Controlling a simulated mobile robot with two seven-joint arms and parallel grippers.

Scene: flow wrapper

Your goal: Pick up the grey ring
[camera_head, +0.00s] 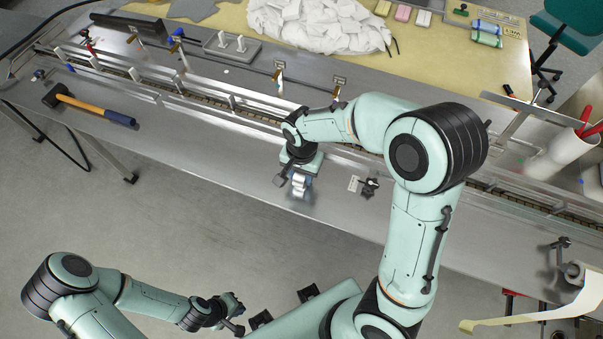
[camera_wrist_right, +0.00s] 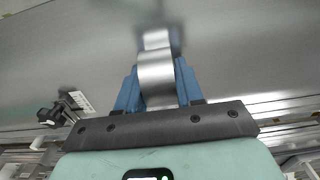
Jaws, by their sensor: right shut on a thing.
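The grey ring (camera_head: 299,184) is a shiny metal piece over the front steel ledge of the machine, near the middle of the head view. In the right wrist view the ring (camera_wrist_right: 155,68) stands between the two blue fingers. My right gripper (camera_head: 302,180) points down and is shut on the ring; in the wrist view the gripper (camera_wrist_right: 157,80) has a finger on each side of it. A blurred reflection shows by the ring; I cannot tell whether it touches the steel. My left gripper (camera_head: 236,312) is low in the head view, over the floor, and its jaws are unclear.
A hammer (camera_head: 90,106) lies on the ledge at the left. A black clamp knob (camera_head: 369,186) stands right of my right gripper. The guide rail (camera_head: 200,98) runs behind. A white cup with red-handled tools (camera_head: 556,150) is at the right. The ledge between hammer and gripper is clear.

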